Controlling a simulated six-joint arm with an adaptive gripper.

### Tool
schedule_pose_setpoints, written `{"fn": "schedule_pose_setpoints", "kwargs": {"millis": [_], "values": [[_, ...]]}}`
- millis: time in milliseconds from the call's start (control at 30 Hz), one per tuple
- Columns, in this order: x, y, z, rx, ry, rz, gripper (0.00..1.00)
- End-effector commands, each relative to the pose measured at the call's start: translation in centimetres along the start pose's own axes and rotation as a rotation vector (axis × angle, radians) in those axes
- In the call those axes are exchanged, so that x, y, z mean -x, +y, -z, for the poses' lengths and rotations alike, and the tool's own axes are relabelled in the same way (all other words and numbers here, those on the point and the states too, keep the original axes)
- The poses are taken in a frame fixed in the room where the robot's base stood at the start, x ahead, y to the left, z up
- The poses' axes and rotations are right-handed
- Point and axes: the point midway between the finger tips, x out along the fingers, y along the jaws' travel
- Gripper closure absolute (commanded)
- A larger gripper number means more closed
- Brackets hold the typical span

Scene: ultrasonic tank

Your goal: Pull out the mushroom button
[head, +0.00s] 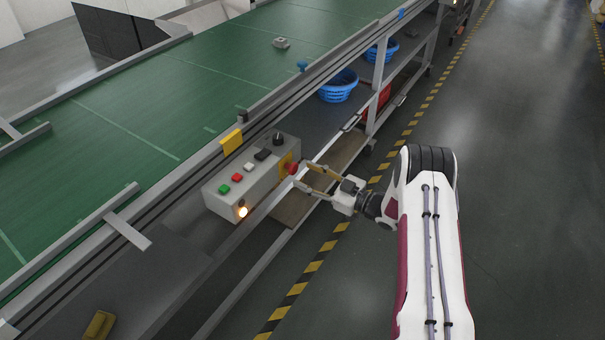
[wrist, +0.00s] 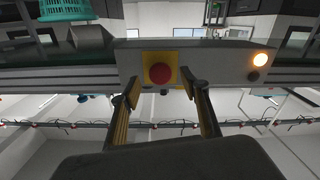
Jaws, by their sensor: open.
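The red mushroom button (head: 292,168) sits on a yellow plate at the right end of the grey control box (head: 232,196). In the wrist view the button (wrist: 160,73) faces the camera, near the middle, on its square yellow plate (wrist: 147,59). My gripper (head: 303,174) is open, its fingers pointing at that end of the box. In the wrist view the fingers of my gripper (wrist: 162,88) lie left and right of the button, with visible gaps to it. Nothing is between them. I cannot tell how far the tips are from the plate in depth.
The box also carries green, red, white and black controls on top and a lit lamp (head: 242,212). It stands beside the green conveyor (head: 150,115). Blue baskets (head: 338,86) and a red one (head: 378,102) are on shelves behind. The floor at right is clear.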

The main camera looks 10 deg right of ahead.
Motion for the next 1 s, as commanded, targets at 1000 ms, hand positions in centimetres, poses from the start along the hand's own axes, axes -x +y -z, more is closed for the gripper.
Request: {"fn": "schedule_pose_setpoints", "kwargs": {"millis": [1000], "values": [[9.2, 0.0, 0.0, 0.000, 0.000, -0.001, 0.55]]}}
